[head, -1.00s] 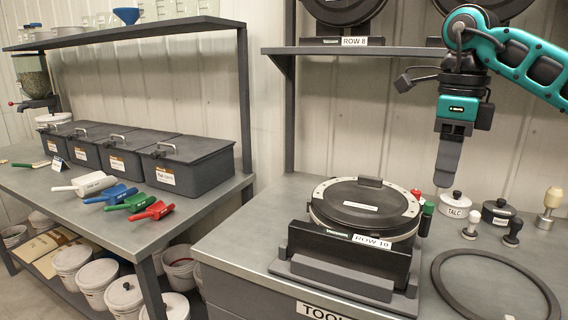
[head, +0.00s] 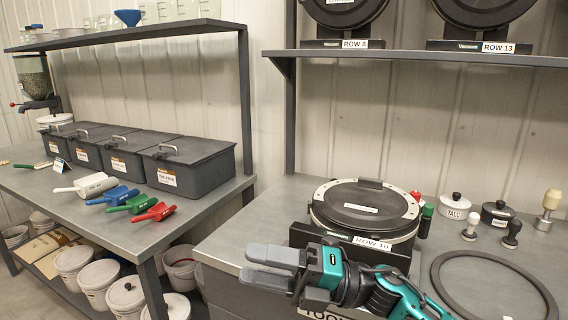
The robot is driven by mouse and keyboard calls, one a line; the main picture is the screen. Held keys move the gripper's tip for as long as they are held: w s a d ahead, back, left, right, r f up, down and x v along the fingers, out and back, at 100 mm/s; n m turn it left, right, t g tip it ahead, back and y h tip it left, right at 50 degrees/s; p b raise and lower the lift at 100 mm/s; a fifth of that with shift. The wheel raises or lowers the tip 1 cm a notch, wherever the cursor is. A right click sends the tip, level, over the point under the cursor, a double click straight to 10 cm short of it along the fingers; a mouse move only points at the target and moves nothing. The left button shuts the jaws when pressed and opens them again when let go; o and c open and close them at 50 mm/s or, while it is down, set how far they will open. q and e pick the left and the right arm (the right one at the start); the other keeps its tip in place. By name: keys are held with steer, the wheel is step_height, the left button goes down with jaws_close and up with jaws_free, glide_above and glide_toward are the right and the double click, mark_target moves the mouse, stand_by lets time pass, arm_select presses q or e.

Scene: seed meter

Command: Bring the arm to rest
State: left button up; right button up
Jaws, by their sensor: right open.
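My right gripper (head: 272,268) is low in the front of the head view, its teal and black arm coming in from the bottom right. Its grey fingers point left and show a gap with nothing between them. It is in front of the seed meter (head: 365,207) labelled ROW 10, and hides the lower part of its black stand (head: 352,250) and part of the bench's front edge. I cannot tell whether it touches the bench. My left gripper is not in view.
A black ring (head: 437,275), a TALC pot (head: 454,207) and a dark pot (head: 497,213) lie on the right bench. The left bench holds lidded grey bins (head: 198,170) and coloured scoops (head: 152,211). A shelf (head: 420,57) with more meters hangs above.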

steer(key=d+f+m+t+h, duration=0.6)
steer(key=f+m+t, duration=0.2)
steer(key=m, duration=0.5)
steer(key=d+f+m+t+h, duration=0.5)
steer(key=f+m+t, duration=0.3)
steer(key=m, duration=0.5)
steer(key=s+d+f+m+g+h, duration=0.2)
steer(key=s+d+f+m+h, duration=0.2)
steer(key=s+f, duration=0.3)
steer(key=s+d+f+m+g+h, duration=0.3)
steer(key=s+d+f+m, duration=0.2)
steer(key=s+f, duration=0.2)
step_height(320, 180, down, 2)
steer(key=shift+d+f+m+g+h+p, duration=0.1)
steer(key=shift+d+m+g+h+p, duration=0.2)
steer(key=shift+d+m+h+p, duration=0.1)
